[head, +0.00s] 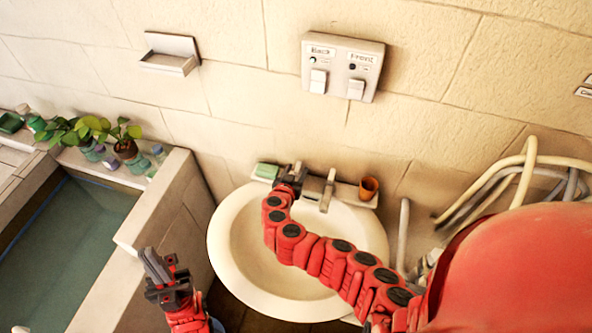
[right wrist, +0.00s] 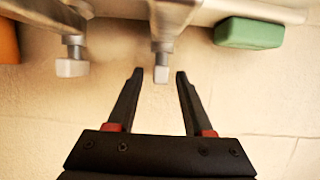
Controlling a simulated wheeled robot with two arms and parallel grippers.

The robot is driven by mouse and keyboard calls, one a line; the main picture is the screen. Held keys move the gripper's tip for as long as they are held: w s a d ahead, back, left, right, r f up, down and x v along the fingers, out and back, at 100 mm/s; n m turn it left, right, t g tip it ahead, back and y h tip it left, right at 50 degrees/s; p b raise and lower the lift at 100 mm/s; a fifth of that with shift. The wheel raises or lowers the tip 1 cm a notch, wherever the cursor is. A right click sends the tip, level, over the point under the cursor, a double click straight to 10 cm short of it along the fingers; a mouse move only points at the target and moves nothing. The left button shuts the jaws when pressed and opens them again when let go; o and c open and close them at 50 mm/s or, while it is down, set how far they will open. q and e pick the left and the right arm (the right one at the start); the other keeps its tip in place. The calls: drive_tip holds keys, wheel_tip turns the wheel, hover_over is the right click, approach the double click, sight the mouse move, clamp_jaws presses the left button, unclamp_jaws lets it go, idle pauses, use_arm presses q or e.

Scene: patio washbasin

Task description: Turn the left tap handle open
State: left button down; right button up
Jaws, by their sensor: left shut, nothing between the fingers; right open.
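The left tap handle (right wrist: 161,72), a grey metal piece with a pale end, shows in the right wrist view beside the green soap. In the head view it is mostly hidden by my right gripper (head: 294,177). In the right wrist view my right gripper (right wrist: 158,77) is open, with the handle's pale end in line with the gap between its fingertips. I cannot tell whether they touch. A second metal tap fitting (right wrist: 73,62) is further left; one also shows in the head view (head: 327,190). My left gripper (head: 157,268) is shut and empty, left of the basin.
The white basin (head: 225,240) lies below my right arm. Green soap (head: 267,171) and an orange cup (head: 369,188) stand on its back ledge. A wall box (head: 342,67) with switches is above. A water trough (head: 75,235) and potted plants (head: 127,150) are at left, hoses (head: 500,175) at right.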

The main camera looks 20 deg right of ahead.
drive_tip(key=shift+c, duration=0.3)
clamp_jaws()
